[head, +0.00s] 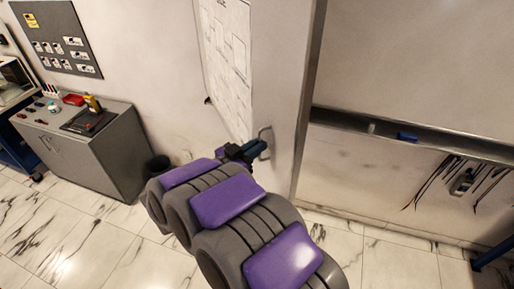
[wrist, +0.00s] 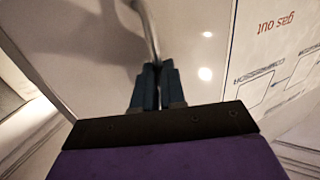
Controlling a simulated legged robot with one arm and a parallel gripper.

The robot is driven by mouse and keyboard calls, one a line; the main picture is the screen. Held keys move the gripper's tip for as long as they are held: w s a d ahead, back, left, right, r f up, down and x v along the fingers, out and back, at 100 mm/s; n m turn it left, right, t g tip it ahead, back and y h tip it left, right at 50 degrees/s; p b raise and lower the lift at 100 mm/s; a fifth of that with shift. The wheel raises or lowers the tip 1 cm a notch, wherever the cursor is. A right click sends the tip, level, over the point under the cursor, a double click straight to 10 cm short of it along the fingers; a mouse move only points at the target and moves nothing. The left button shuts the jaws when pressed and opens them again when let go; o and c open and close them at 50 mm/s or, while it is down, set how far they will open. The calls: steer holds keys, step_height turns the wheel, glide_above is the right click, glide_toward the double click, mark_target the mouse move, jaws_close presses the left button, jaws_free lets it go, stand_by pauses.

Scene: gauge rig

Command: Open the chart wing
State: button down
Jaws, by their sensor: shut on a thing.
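The chart wing (head: 286,130) is a tall pale panel that stands out from the wall, with a printed chart (head: 228,60) on its left side. A metal bar handle (head: 265,142) is on the wing near its lower part. My gripper (head: 246,151) reaches to this handle. In the wrist view, my gripper (wrist: 152,88) has its two dark blue fingers shut on the lower end of the curved handle (wrist: 148,32). The wing's pale face (wrist: 200,70) fills the background there, and part of the chart (wrist: 280,60) shows at right.
A grey cabinet (head: 92,150) with small items on top stands at left, under a dark board (head: 58,38) on the wall. A whiteboard with a tray (head: 400,134) is at right. Marble-tiled floor (head: 60,235) is open in front of the cabinet.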

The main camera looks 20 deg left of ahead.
steer(key=shift+a+r, duration=0.3)
steer(key=shift+r, duration=0.05)
steer(key=c, duration=1.6)
jaws_free()
steer(key=shift+a, duration=0.15)
steer(key=o, duration=0.4)
steer(key=shift+w+a+f, duration=0.15)
steer(key=shift+a+f, duration=0.25)
steer(key=shift+a, duration=0.1)
steer(key=shift+d, duration=0.6)
steer(key=b+v, duration=0.1)
steer(key=v, duration=1.1)
steer(key=shift+b, duration=0.4)
steer(key=shift+w, duration=0.1)
steer(key=shift+c, duration=0.2)
